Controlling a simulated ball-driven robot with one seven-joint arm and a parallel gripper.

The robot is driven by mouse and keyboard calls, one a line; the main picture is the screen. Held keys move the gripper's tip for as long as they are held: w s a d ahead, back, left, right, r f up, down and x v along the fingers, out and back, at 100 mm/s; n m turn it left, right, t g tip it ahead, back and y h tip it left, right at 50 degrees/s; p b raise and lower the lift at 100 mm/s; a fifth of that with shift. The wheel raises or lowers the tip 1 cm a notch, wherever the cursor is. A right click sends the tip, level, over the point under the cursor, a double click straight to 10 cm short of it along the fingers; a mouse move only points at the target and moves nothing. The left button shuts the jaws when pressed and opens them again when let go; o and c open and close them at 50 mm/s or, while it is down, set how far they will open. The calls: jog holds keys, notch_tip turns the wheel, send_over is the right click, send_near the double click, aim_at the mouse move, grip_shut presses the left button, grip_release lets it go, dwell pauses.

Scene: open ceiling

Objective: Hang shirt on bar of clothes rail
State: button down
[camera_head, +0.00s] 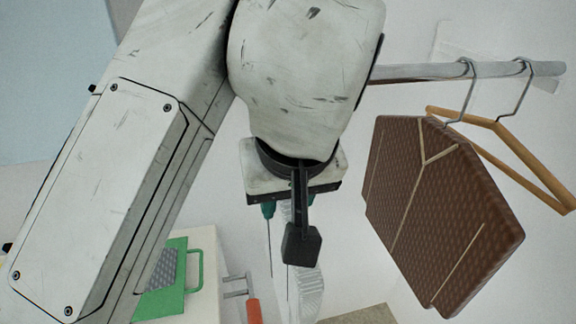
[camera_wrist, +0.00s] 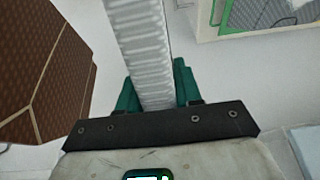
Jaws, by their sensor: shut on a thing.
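My gripper (camera_wrist: 157,88) has its green fingers closed on a white, ribbed flat thing (camera_wrist: 140,45), which looks like a shirt seen nearly edge-on. In the head view this white shirt (camera_head: 309,290) hangs below my gripper, partly hidden by a dark part of my wrist. The metal bar (camera_head: 420,72) of the clothes rail runs across the upper right, to the right of my gripper. A brown patterned shirt (camera_head: 440,215) hangs from the bar by a metal hook. It also shows at the left of the wrist view (camera_wrist: 40,60). The white shirt is apart from the bar.
An empty wooden hanger (camera_head: 535,165) hangs on the bar beside the brown shirt. A green-framed item (camera_head: 190,289) stands on a white surface at the lower left, with an orange handle (camera_head: 254,312) near it. Bare bar shows left of the hooks.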

jog(key=shift+f, duration=0.25)
jog(key=c, duration=0.7)
grip_release()
